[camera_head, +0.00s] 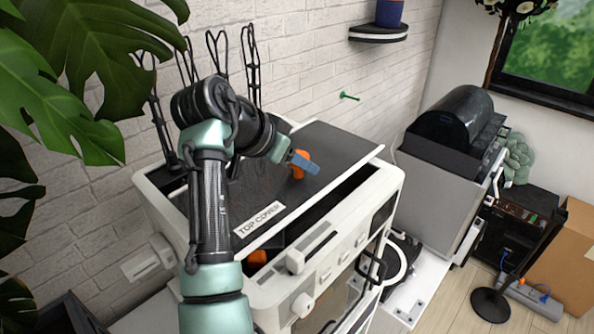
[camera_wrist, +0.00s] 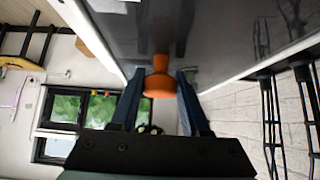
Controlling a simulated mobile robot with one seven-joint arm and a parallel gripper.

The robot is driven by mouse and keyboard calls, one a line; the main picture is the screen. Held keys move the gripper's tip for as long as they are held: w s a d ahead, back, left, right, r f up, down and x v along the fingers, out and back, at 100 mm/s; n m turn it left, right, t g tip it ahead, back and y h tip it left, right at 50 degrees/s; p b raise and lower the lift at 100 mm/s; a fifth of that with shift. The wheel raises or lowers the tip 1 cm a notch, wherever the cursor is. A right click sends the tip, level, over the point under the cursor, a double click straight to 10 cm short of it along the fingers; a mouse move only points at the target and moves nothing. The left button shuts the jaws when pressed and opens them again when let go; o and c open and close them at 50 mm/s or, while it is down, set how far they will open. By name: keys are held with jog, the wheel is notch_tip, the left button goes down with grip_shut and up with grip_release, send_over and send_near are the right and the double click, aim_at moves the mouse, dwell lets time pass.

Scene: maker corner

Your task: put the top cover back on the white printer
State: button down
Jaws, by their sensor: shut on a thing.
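The top cover (camera_head: 335,148) is a dark panel with pale edges and a "TOP COVER" label. It lies over the white printer (camera_head: 382,190), set back so that a dark gap shows along the printer's front. An orange knob (camera_head: 299,158) stands on the cover. My gripper (camera_head: 303,163) is shut on this knob. In the wrist view the knob (camera_wrist: 160,80) sits between my two fingers, with the cover's glossy surface (camera_wrist: 225,30) beyond it. Whether the cover touches the printer's rim all along cannot be told. My arm hides part of the cover's left side.
An orange part (camera_head: 257,257) shows in the printer's opening. A grey machine with a black dome (camera_head: 458,125) stands to the right. Large plant leaves (camera_head: 70,70) hang at the left. The brick wall (camera_head: 310,60) with a green peg (camera_head: 349,96) is close behind.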

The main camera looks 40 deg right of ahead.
aim_at(295, 176)
jog(key=shift+f+p, duration=0.5)
jog(key=shift+f, duration=1.2)
jog(key=shift+f, duration=0.15)
jog(key=shift+c, duration=1.9)
grip_release()
